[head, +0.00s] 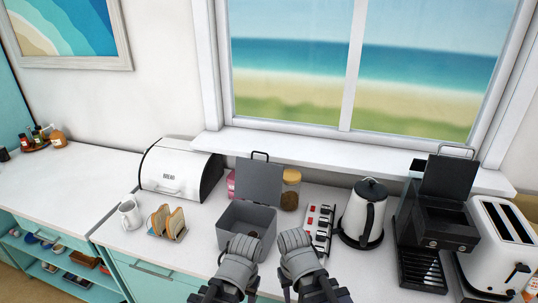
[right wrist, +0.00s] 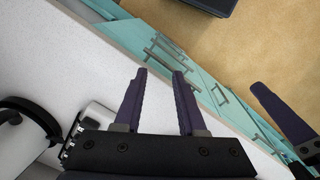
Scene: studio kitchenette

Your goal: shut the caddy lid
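The caddy (head: 232,222) is a grey box on the counter below the window. Its dark grey lid (head: 258,182) stands upright at the back, with a black loop handle on top, so the caddy is open. A small dark thing shows inside. My left gripper (head: 222,291) and right gripper (head: 312,290) are low in the head view, in front of the caddy and apart from the lid. In the right wrist view my right gripper (right wrist: 160,75) has its fingers apart with nothing between them. The left gripper's opening is unclear.
A strip with red switches (head: 318,228), a kettle (head: 364,211), a coffee machine (head: 433,220) and a toaster (head: 496,245) stand to the right. A toast rack (head: 168,224), mug (head: 130,214) and bread bin (head: 180,172) stand left. A jar (head: 290,190) is behind.

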